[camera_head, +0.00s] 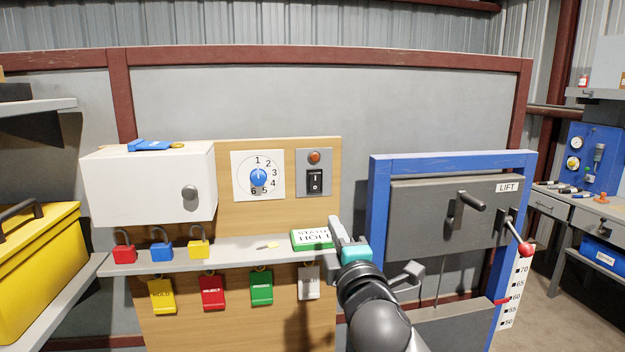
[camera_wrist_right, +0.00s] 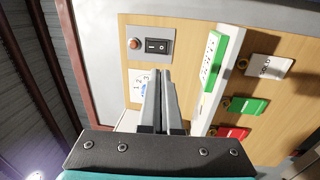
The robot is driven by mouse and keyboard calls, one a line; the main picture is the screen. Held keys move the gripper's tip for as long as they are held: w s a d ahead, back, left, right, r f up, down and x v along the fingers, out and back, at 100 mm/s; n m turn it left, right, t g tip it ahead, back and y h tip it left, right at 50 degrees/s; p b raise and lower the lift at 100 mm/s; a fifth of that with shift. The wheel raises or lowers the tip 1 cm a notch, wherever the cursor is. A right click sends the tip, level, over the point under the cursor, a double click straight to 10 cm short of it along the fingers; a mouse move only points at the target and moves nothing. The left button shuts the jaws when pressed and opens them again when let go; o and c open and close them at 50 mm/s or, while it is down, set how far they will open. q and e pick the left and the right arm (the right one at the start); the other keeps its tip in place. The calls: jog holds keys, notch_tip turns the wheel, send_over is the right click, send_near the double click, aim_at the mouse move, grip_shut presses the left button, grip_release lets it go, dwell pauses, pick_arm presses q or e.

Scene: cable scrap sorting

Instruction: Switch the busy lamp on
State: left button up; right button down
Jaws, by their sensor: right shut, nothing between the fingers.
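The lamp (camera_head: 314,157) is a small orange-red dome on a grey plate, above a black rocker switch (camera_head: 315,182) marked I at the top and O at the bottom. The lamp looks dull, with no clear glow. In the right wrist view the lamp (camera_wrist_right: 134,44) and switch (camera_wrist_right: 157,46) appear turned sideways, just beyond my fingertips. My right gripper (camera_head: 336,226) is shut and empty, below and a little right of the switch, apart from it, beside the green-and-white sign block. My left gripper is out of view.
A grey shelf (camera_head: 230,255) holds padlocks and a green sign block (camera_head: 312,239) close to my right gripper. A numbered blue dial (camera_head: 258,177) is left of the switch. A blue-framed lift panel (camera_head: 378,210) stands to the right. Coloured tags hang under the shelf.

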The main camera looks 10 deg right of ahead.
jog(key=r, duration=0.2)
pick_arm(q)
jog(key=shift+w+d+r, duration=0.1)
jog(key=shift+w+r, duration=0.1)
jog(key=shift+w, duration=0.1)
pick_arm(e)
send_near(316, 176)
jog(key=w, duration=0.6)
jog(key=shift+w+r, duration=0.35)
jog(key=shift+r, duration=0.05)
dwell(0.4)
